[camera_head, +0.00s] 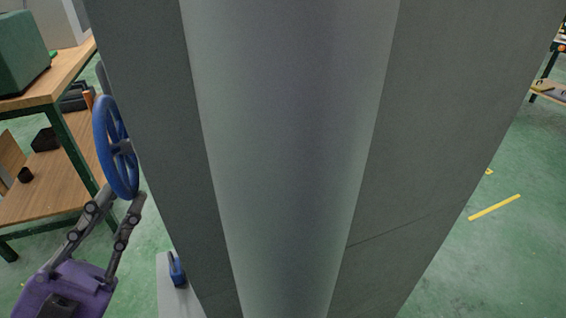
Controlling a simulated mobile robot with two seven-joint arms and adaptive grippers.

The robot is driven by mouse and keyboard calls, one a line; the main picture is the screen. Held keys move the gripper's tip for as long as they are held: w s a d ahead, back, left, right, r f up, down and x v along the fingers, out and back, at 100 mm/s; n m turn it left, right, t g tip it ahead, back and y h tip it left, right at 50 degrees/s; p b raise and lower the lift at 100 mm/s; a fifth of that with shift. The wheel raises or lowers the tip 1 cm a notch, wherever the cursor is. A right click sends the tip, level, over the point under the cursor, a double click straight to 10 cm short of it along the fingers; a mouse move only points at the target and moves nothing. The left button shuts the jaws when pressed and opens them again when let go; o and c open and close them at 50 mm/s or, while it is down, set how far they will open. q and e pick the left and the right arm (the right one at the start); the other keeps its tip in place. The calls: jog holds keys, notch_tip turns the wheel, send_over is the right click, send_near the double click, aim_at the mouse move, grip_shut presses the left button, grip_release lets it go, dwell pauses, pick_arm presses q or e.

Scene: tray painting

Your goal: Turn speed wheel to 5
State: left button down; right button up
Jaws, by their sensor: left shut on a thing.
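The blue speed wheel (101,126) stands at the left, mounted on the side of a large grey machine body (290,150). My left gripper (122,196), with a purple body and dark jointed fingers, comes up from the lower left. Its fingers are shut on the lower rim of the wheel. Any speed numbers or pointer on the wheel cannot be made out. My right gripper is not in view.
The grey machine body fills the middle of the view. A wooden workbench (70,75) with a green box (22,55) stands at the left behind the wheel. A small blue handle (176,268) sits low beside the machine. Green floor with a yellow line (494,207) is clear at right.

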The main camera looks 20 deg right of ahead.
pick_arm(q)
jog(key=shift+w+d+f+m+g+h+b, duration=0.1)
jog(key=shift+w+f+m+g+h+b, duration=0.1)
jog(key=shift+m+g+h+b, duration=0.55)
jog(key=shift+w+d+f+m+g+h+b, duration=0.15)
jog(key=shift+m+g+h, duration=0.4)
jog(key=shift+m, duration=0.6)
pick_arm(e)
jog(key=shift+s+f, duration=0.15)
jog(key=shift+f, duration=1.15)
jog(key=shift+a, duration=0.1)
pick_arm(q)
jog(key=c, duration=1.9)
grip_release()
jog(key=shift+c, duration=0.2)
jog(key=shift+o, duration=0.6)
jog(key=shift+r, duration=0.1)
jog(key=v, duration=1.2)
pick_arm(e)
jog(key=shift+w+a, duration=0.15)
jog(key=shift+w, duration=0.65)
pick_arm(q)
jog(key=shift+a+r, duration=0.1)
jog(key=shift+r, duration=0.05)
jog(key=shift+c, duration=0.2)
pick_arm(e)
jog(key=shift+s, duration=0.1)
